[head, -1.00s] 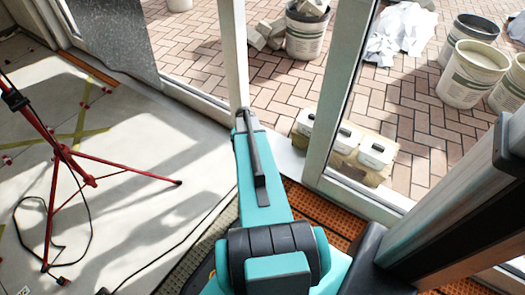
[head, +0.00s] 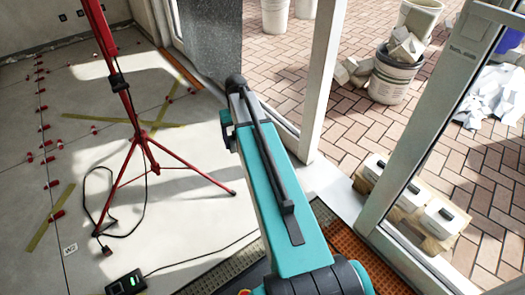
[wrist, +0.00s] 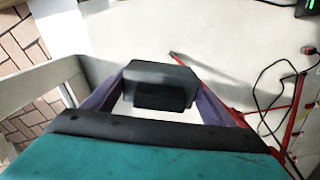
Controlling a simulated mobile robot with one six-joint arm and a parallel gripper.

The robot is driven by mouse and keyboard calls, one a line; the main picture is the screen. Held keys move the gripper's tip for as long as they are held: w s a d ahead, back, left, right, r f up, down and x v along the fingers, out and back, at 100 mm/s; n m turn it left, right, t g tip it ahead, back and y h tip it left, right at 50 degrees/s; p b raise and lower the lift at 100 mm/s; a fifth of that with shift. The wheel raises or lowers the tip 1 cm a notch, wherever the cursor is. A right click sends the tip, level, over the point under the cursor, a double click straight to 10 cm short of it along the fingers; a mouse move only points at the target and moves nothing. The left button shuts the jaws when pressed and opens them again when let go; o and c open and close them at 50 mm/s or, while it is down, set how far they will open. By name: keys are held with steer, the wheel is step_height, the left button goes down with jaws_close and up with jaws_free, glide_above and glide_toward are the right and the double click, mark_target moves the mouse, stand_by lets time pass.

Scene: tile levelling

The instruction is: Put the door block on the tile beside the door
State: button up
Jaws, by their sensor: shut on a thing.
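My gripper (wrist: 158,92) shows in the wrist view, its two purplish fingers on either side of a dark grey block, the door block (wrist: 160,74). It is shut on the block and holds it over pale floor. In the head view my teal arm hides the gripper and the block. The door (head: 415,135) is a pale-framed glass panel at the right of the head view. A pale frame post (head: 322,75) stands left of it. Large pale grey tiles (head: 190,225) cover the floor left of the doorway. I cannot tell which one is the tile beside the door.
A red tripod (head: 140,140) with a trailing black cable (head: 88,200) stands on the tiles. A small dark device (head: 126,284) with a green light lies in front. Red clips and yellow tape dot the floor. Outside are brick paving, buckets (head: 395,75) and pale boxes (head: 410,195).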

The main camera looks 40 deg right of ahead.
steer(key=w+a+r+n, duration=0.2)
steer(key=a+r+n, duration=0.7)
steer(key=a+r, duration=1.1)
steer(key=a, duration=0.4)
steer(key=shift+w+r, duration=0.35)
steer(key=shift+w, duration=0.05)
steer(key=shift+d, duration=0.1)
